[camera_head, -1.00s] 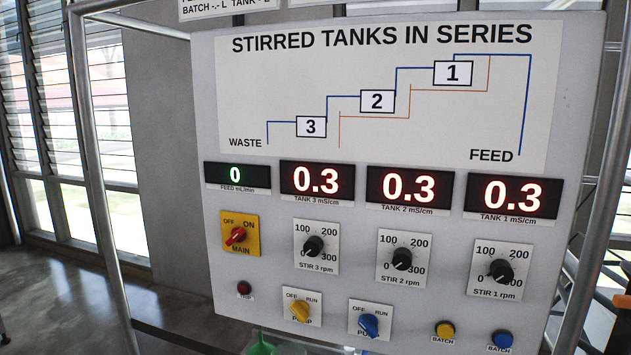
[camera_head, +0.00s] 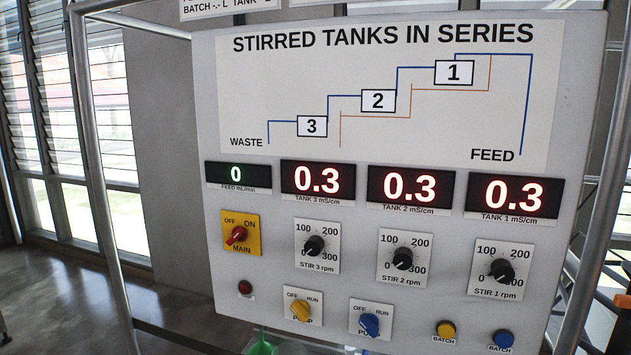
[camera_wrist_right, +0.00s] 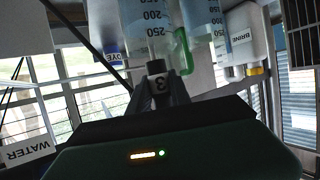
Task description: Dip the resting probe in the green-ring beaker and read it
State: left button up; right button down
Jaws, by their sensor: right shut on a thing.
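In the right wrist view my right gripper (camera_wrist_right: 160,98) is shut on a dark, narrow piece marked 3 (camera_wrist_right: 157,76), which looks like the top of a probe. In the head view the panel's tank 3 readout (camera_head: 317,180), tank 2 readout (camera_head: 410,187) and tank 1 readout (camera_head: 514,194) each show 0.3. My left gripper is not in view.
The panel (camera_head: 570,150) fills the head view, with stir knobs, a red main switch (camera_head: 237,235) and pump switches. A green object (camera_head: 264,346) shows partly below it. The wrist view shows a white BRINE container (camera_wrist_right: 247,40) and a WATER label (camera_wrist_right: 28,150).

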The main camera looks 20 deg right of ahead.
notch_tip(320, 180, up, 13)
jog(key=p, duration=0.9)
jog(key=shift+f+p, duration=0.2)
jog(key=shift+p, duration=0.1)
jog(key=shift+f, duration=0.1)
